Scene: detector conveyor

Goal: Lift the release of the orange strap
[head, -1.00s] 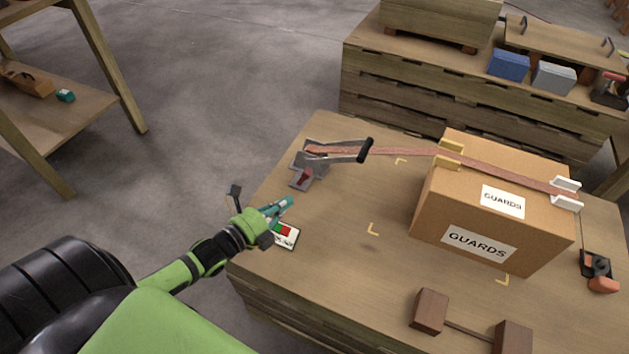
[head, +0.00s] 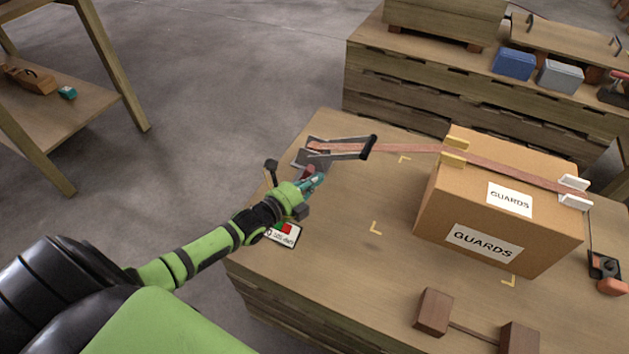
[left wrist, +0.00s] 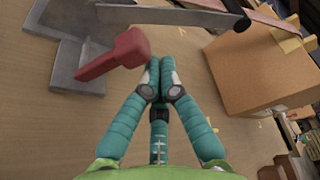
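The orange strap (head: 410,149) runs from a grey metal ratchet buckle (head: 316,155) on the table, over a cardboard box (head: 480,215). The buckle's long handle with a black grip (head: 369,147) points right. The red release (left wrist: 115,55) sticks out of the buckle's near side. It shows in the left wrist view just left of my fingertips, with a small apparent gap. In the head view it is mostly hidden by my left gripper (head: 316,180), which has teal fingers. In the left wrist view its fingertips (left wrist: 161,66) are together, with nothing between them. My right gripper is not in view.
A small sign card (head: 284,233) lies under my left wrist. Yellow corner marks and a brown block-and-bar piece (head: 434,311) lie on the table (head: 340,260). Open tabletop lies between buckle and box.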

